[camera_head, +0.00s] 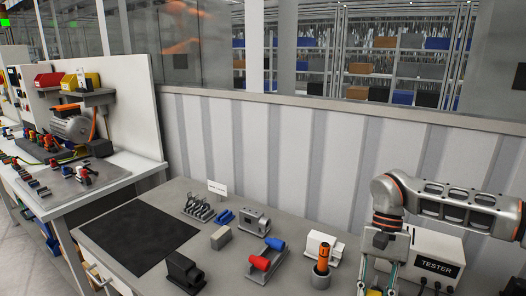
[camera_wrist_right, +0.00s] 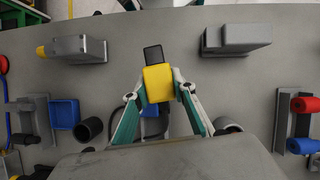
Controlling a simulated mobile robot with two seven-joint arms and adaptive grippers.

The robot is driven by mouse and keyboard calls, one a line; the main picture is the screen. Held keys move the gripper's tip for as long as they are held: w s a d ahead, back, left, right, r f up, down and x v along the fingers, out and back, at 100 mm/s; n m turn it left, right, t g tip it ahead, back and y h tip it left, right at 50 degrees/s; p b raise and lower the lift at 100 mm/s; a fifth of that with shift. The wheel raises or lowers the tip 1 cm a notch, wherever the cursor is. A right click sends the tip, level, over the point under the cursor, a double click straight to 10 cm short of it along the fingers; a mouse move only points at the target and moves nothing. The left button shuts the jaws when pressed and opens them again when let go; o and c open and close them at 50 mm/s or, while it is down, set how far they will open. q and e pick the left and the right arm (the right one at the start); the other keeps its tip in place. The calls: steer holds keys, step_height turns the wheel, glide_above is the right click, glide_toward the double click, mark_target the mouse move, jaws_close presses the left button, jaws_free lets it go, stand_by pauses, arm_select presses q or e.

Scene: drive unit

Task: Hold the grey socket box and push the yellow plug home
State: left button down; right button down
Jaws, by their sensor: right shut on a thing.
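My right gripper (camera_wrist_right: 159,88) is shut on the yellow plug (camera_wrist_right: 158,82), which has a dark block at its far end, in the right wrist view. The plug is held above the grey surface, apart from the boxes around it. A grey box (camera_wrist_right: 82,47) with a yellow end lies at the upper left of that view. Another grey box (camera_wrist_right: 236,39) lies at the upper right. I cannot tell which is the socket box. In the head view my right arm comes in from the right, and its fingertips and the plug are not clearly visible. My left gripper is in neither view.
In the head view, a black mat (camera_head: 135,236), dark box (camera_head: 185,272), grey holed box (camera_head: 250,220), red-and-blue part (camera_head: 266,260), orange-handled tool (camera_head: 322,260) and TESTER box (camera_head: 437,266) are on the table. The mat is clear. A wall (camera_head: 300,150) stands behind.

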steer(key=s+r+n+h, duration=0.1)
steer(key=n, duration=0.1)
steer(key=s+r+n+h, duration=0.1)
steer(key=n, duration=0.1)
steer(key=shift+s, duration=0.3)
steer(key=shift+s, duration=0.1)
